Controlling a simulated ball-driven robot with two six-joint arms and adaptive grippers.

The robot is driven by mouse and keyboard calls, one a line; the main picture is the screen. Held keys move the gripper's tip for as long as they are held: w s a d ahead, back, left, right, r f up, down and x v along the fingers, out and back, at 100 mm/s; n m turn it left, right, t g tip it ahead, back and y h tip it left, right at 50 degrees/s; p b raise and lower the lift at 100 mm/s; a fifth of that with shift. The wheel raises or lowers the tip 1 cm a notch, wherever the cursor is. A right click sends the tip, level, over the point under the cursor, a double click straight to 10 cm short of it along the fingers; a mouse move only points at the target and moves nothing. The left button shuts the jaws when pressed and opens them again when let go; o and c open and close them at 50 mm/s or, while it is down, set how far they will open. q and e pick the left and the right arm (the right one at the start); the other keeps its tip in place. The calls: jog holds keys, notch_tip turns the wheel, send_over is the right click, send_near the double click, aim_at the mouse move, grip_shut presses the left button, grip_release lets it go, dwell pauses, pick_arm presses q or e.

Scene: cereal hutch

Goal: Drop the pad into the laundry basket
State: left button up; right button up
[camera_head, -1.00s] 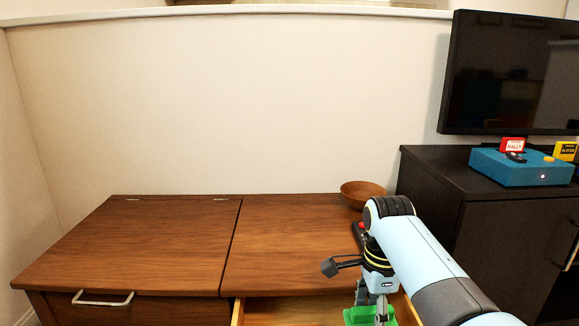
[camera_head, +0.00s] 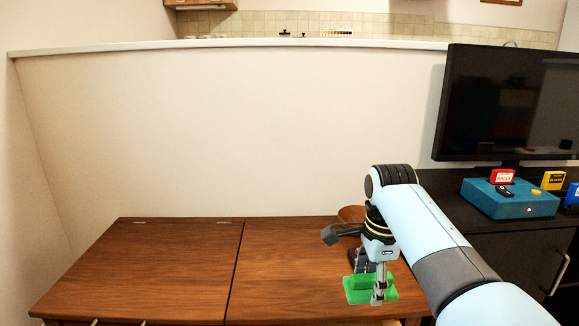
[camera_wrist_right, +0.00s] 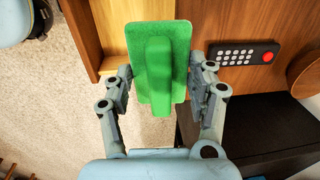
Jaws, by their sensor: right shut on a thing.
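The pad is a flat green rectangle with a raised green handle (camera_wrist_right: 156,72). In the head view the green pad (camera_head: 350,291) hangs level below my right gripper (camera_head: 372,284), seen against the wooden cabinet's top. In the right wrist view my right gripper (camera_wrist_right: 160,84) has a finger on each side of the pad and is shut on it. My left gripper is not in view. No laundry basket can be made out in either view.
The wooden cabinet (camera_head: 150,270) has a bowl (camera_head: 350,213), partly hidden by my arm. A keypad remote with a red button (camera_wrist_right: 243,56) lies on it. An open drawer (camera_wrist_right: 112,22) is beneath the pad. A dark stand (camera_head: 440,185) carries a blue box (camera_head: 508,203) and a television (camera_head: 505,100).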

jog(key=r+p, duration=0.1)
jog(key=r, duration=0.1)
jog(key=r+p, duration=0.1)
jog(key=r, duration=0.2)
jog(key=w+r+p, duration=0.1)
jog(key=r, duration=0.2)
jog(key=shift+p, duration=0.4)
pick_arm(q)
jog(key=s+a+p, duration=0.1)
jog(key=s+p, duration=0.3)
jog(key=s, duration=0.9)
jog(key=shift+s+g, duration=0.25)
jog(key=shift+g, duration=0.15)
pick_arm(e)
jog(key=shift+t, duration=0.4)
jog(key=r, duration=0.5)
jog(key=shift+w+r, duration=0.2)
jog(key=shift+r, duration=0.15)
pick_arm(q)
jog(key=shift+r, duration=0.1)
pick_arm(e)
jog(key=shift+d, duration=0.1)
